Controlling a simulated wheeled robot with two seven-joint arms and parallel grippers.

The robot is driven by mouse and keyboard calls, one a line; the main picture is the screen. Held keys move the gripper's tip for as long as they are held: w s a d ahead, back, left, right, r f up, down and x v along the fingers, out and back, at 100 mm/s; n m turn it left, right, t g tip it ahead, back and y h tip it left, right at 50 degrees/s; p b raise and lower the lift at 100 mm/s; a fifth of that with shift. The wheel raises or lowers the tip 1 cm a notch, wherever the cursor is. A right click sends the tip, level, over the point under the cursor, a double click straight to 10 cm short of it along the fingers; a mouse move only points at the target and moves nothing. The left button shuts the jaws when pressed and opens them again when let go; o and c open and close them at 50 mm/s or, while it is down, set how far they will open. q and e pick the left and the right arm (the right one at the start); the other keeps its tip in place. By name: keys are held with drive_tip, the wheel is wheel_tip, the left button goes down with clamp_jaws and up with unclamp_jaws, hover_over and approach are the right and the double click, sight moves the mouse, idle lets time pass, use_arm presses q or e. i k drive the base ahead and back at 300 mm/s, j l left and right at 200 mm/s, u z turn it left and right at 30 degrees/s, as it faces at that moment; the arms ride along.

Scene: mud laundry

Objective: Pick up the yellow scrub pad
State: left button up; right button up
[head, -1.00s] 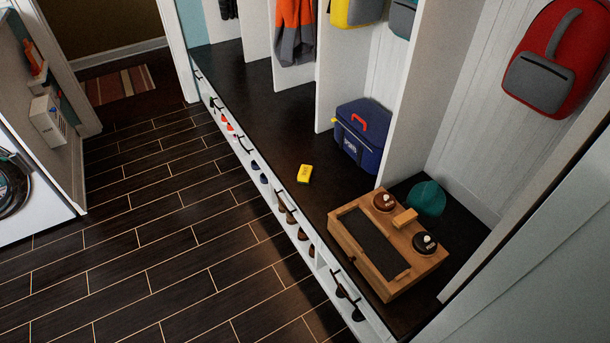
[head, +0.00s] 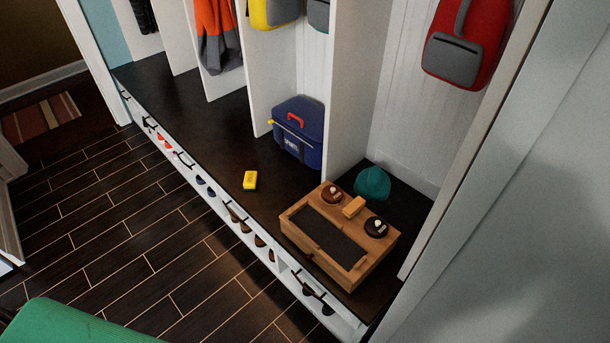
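The yellow scrub pad (head: 250,180) lies on the dark bench top (head: 205,120), near its front edge and left of the wooden box. Nothing touches it. Neither of my grippers shows in the head view.
A wooden shoe-care box (head: 340,236) with two round tins and a brush stands right of the pad. A blue bag (head: 298,132) sits behind the pad and a teal cap (head: 372,184) behind the box. Shoes fill the cubbies below. A green surface (head: 80,323) shows at the lower left.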

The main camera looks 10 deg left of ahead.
sight(250, 178)
drive_tip(key=i+j+z, duration=0.2)
drive_tip(key=j+z, duration=0.3)
drive_tip(key=j, duration=0.15)
drive_tip(key=j+z, duration=0.5)
drive_tip(key=j, duration=0.2)
drive_tip(key=j+z, duration=0.45)
drive_tip(key=j, duration=0.25)
